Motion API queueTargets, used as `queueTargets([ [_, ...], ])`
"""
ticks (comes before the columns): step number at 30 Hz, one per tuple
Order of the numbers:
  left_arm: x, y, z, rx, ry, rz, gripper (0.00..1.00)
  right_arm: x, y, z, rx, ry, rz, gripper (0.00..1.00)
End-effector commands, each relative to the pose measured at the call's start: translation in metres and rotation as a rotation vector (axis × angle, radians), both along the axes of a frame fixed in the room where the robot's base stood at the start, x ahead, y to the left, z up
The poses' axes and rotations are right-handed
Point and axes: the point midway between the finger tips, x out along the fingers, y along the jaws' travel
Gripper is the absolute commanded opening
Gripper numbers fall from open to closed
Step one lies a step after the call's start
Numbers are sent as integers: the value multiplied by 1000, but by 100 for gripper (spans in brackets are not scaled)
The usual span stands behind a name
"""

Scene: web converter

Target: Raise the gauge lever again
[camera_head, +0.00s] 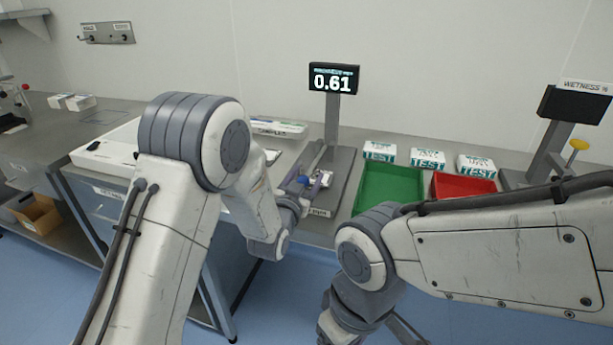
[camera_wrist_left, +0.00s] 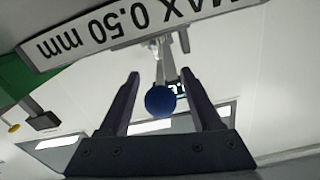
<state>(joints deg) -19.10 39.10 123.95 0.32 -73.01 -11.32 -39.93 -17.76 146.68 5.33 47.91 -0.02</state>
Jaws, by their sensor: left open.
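The gauge shows in the head view as a grey stand with a dark display (camera_head: 334,78) reading 0.61. Its lever ends in a blue knob (camera_head: 303,180), low in front of the stand. My left gripper (camera_head: 308,188) is at the knob, partly hidden by its own arm. In the left wrist view the blue knob (camera_wrist_left: 160,100) appears between the two open fingers of my left gripper (camera_wrist_left: 160,76), with a gap on each side. Whether a finger touches it I cannot tell.
A green tray (camera_head: 388,171) and a red tray (camera_head: 461,177) stand right of the gauge, with white TEST boxes (camera_head: 428,158) behind. A second stand with a dark screen (camera_head: 575,104) is far right. A MAX 0.50 mm sign (camera_wrist_left: 125,27) is upside down in the wrist view.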

Motion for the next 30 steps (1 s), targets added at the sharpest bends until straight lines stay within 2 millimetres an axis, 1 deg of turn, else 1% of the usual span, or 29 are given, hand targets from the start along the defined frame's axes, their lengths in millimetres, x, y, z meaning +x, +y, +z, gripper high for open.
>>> queueTargets([
  [2,0,0,0,0,0,0,65,0,0,0,0,0,0,69],
  [3,0,0,0,0,0,0,50,0,0,0,0,0,0,69],
  [5,0,0,0,0,0,0,27,0,0,0,0,0,0,69],
  [6,0,0,0,0,0,0,12,0,0,0,0,0,0,69],
  [7,0,0,0,0,0,0,0,0,0,0,0,0,0,69],
  [30,-1,0,0,0,-1,-1,0,0,0,0,0,0,0,69],
])
